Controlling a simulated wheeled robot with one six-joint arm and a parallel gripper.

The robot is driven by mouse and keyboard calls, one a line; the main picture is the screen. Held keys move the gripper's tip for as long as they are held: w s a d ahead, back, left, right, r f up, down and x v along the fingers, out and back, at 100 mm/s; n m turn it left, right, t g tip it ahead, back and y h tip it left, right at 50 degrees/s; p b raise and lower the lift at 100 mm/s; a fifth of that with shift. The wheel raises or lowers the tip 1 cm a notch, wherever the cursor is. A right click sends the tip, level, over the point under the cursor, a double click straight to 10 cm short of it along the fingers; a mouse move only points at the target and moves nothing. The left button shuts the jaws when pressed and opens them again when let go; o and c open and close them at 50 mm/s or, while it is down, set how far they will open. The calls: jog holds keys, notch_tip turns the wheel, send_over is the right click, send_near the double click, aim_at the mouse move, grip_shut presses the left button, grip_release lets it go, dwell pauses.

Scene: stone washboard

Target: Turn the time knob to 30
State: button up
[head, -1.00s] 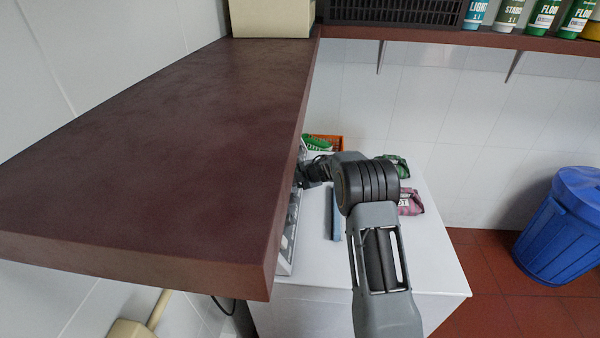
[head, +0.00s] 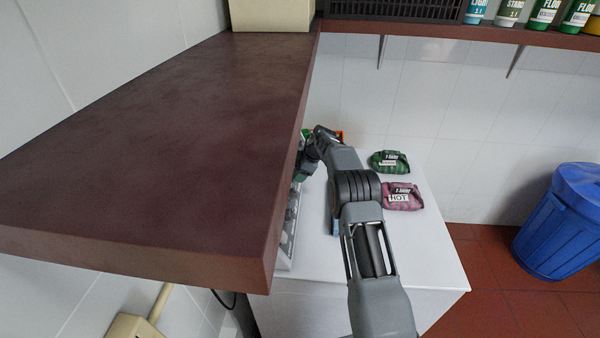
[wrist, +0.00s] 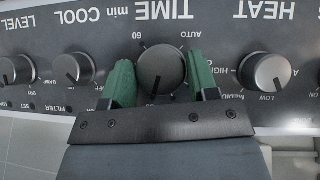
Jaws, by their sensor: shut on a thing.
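The time knob (wrist: 160,68) is a round dark knob in the middle of the wrist view, on a control panel (wrist: 225,40) whose lettering appears upside down. "TIME min" stands above it in the picture, with "60" at upper left and "AUTO" at upper right. A dark pointer line on its face points down, slightly left. In the head view my gripper's end is largely hidden by the brown slab.
Level (wrist: 15,71), cool (wrist: 72,68) and heat (wrist: 265,73) knobs flank the time knob. The brown slab (head: 150,150) overhangs the left of my arm. Green (head: 389,162) and pink (head: 401,196) packages lie on the white top (head: 420,250). A blue bin (head: 562,215) stands right.

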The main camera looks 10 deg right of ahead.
jog(key=shift+w+a+r+g, duration=0.1)
jog(key=shift+r+g, duration=0.05)
jog(key=shift+g, duration=0.15)
dwell(0.4)
jog(key=o, duration=0.7)
jog(key=shift+o, duration=1.1)
jog(key=shift+m, duration=0.3)
jog(key=v, duration=1.3)
jog(key=shift+d+r+b, duration=0.2)
jog(key=shift+r+b, duration=0.05)
jog(key=shift+b, duration=0.2)
